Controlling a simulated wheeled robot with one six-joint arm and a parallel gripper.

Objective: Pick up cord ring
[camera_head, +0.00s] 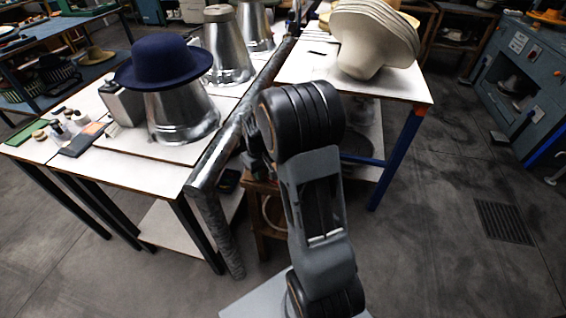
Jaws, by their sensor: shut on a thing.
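My arm rises from the bottom of the head view and bends over beside the table edge. My gripper (254,165) is a small dark shape left of the arm's upper joint, low between the two tables and above a wooden stool. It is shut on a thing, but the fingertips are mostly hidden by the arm. A pale curved loop, seemingly the cord ring (266,212), shows in part below the gripper, in front of the stool's legs. The arm covers its right side, and the contact with the jaws cannot be seen clearly.
A thick dark grey pipe (215,160) runs along the left table's edge, close to my gripper. A blue hat (165,62) sits on a metal block (182,112) on that table. Stacked cream hats (365,50) stand on the right table (405,88).

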